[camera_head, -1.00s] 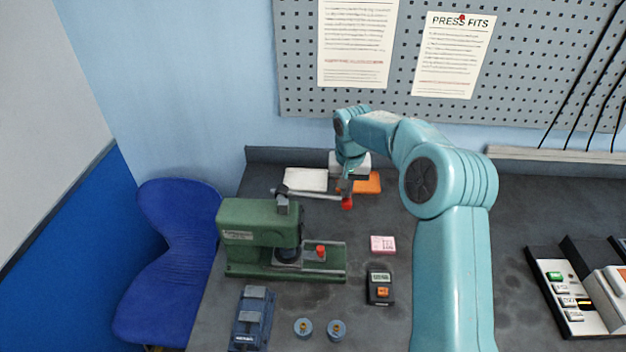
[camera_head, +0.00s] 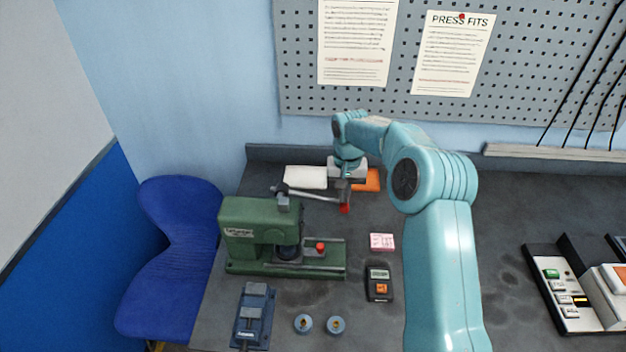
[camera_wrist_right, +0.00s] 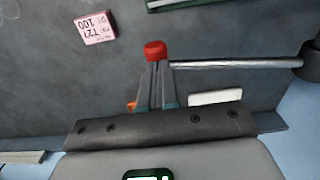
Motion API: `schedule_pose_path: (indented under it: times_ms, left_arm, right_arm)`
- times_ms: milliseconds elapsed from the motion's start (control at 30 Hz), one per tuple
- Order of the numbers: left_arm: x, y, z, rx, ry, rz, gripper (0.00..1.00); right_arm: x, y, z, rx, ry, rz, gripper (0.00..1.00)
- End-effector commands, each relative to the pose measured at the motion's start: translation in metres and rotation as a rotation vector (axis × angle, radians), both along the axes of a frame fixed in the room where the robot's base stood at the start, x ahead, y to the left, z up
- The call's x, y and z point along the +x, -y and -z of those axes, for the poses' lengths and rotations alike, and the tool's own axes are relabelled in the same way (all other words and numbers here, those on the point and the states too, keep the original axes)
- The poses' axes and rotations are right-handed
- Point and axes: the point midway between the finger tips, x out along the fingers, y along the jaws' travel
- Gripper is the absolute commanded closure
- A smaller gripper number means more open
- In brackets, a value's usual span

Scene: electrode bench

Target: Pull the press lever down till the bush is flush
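The green press (camera_head: 245,233) stands at the left of the bench. Its grey lever (camera_head: 312,194) reaches right, sloping slightly, and ends in a red knob (camera_head: 344,209). My right gripper (camera_head: 345,196) is at that end; in the right wrist view its fingers (camera_wrist_right: 155,72) are closed together at the red knob (camera_wrist_right: 155,50), with the lever rod (camera_wrist_right: 230,65) running off to the right. The dark ram (camera_head: 288,251) is low over the press base. I cannot make out the bush or whether it is flush. My left gripper is out of view.
A red-topped piece (camera_head: 320,247) sits on the press base. White (camera_head: 306,177) and orange (camera_head: 368,181) items lie behind the lever.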

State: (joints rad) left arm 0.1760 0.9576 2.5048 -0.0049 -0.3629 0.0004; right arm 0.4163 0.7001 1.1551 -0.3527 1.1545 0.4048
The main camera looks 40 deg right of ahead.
Motion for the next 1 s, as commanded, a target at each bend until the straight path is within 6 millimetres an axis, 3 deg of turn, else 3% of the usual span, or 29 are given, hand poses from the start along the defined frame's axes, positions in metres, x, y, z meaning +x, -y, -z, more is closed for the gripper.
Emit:
schedule_pose_path:
  times_ms: [1000]
  left_arm:
    - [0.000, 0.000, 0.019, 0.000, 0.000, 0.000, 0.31]
  right_arm:
    - [0.005, -0.007, 0.032, -0.005, -0.010, -0.002, 1.00]
